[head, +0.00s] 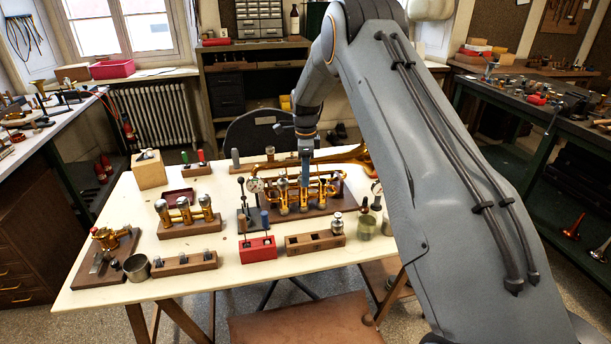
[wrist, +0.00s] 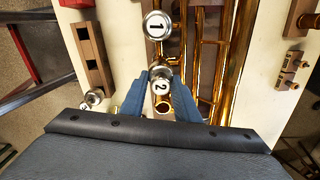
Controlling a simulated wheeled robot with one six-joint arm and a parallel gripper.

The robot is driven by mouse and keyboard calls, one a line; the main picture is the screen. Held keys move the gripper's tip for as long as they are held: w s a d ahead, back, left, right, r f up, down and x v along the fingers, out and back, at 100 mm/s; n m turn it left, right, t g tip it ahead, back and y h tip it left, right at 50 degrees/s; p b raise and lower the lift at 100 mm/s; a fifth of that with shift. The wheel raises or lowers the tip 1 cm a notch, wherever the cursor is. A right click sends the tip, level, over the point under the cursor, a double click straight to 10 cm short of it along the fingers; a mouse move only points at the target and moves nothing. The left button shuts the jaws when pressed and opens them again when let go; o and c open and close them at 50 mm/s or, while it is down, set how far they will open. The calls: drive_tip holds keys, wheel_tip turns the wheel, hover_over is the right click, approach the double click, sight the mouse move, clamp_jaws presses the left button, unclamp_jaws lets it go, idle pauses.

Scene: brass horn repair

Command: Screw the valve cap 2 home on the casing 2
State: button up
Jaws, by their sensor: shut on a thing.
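My gripper (head: 305,177) points straight down over the brass horn (head: 333,183) on the bench. In the wrist view its blue fingers (wrist: 161,76) are shut on valve cap 2 (wrist: 161,87), a silver cap with a white disc marked 2. The cap is upright over the middle of the valve row, in line with casing 2. Casing 2 is hidden under the cap, so I cannot tell how far down it sits. Valve cap 1 (wrist: 156,25), marked 1, sits on the neighbouring casing.
Dial gauges, a red block (head: 257,249) and a metal cup (head: 367,227) stand close by. The bench front left (head: 110,296) is clear.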

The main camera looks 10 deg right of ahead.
drive_tip(key=m, duration=0.3)
drive_tip(key=shift+s+m, duration=0.1)
drive_tip(key=shift+m, duration=0.3)
drive_tip(key=shift+a+m+b, duration=0.1)
drive_tip(key=shift+m+b, duration=0.25)
drive_tip(key=shift+m, duration=0.15)
drive_tip(key=m, duration=0.4)
drive_tip(key=shift+s+a, duration=0.1)
drive_tip(key=shift+s, duration=0.05)
drive_tip(key=shift+m+b, duration=0.3)
drive_tip(key=o, duration=1.2)
drive_tip(key=shift+m, duration=0.3)
